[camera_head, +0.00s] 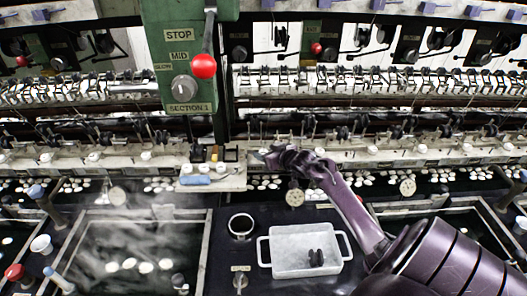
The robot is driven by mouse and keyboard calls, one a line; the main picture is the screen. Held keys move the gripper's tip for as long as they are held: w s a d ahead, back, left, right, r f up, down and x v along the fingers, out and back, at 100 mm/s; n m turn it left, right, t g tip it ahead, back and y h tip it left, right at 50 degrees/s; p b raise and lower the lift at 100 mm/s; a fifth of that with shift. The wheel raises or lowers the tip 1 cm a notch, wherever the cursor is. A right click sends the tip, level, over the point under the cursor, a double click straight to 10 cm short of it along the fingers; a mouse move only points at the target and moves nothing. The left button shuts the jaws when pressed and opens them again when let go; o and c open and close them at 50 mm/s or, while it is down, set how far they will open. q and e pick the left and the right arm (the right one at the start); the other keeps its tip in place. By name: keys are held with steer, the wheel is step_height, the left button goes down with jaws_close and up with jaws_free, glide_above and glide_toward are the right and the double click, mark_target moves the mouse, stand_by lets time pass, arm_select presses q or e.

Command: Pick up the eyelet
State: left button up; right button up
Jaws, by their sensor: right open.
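My right arm comes in from the lower right, and my right gripper (262,157) is over the right end of a small pale shelf (235,183). The gripper is open, its fingers small and dark against the machine. Several small parts stand on the shelf just left of the gripper, among them a dark square frame (231,155) and a dark block (197,154). The eyelet is too small to tell apart from these parts, or is hidden by the gripper. My left gripper is not in view.
A blue roll (196,180) lies at the shelf's front. Below are a round dark-mouthed cup (241,226) and a white handled tray (285,268) holding dark spools. A steaming basin (135,250) is at left. A green control box (187,50) with a red-knobbed lever hangs above the shelf.

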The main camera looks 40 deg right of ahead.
steer(key=shift+w+f, duration=0.25)
steer(key=shift+w, duration=0.25)
steer(key=shift+s, duration=0.1)
steer(key=shift+c, duration=0.6)
steer(key=c, duration=0.9)
steer(key=shift+c, duration=0.2)
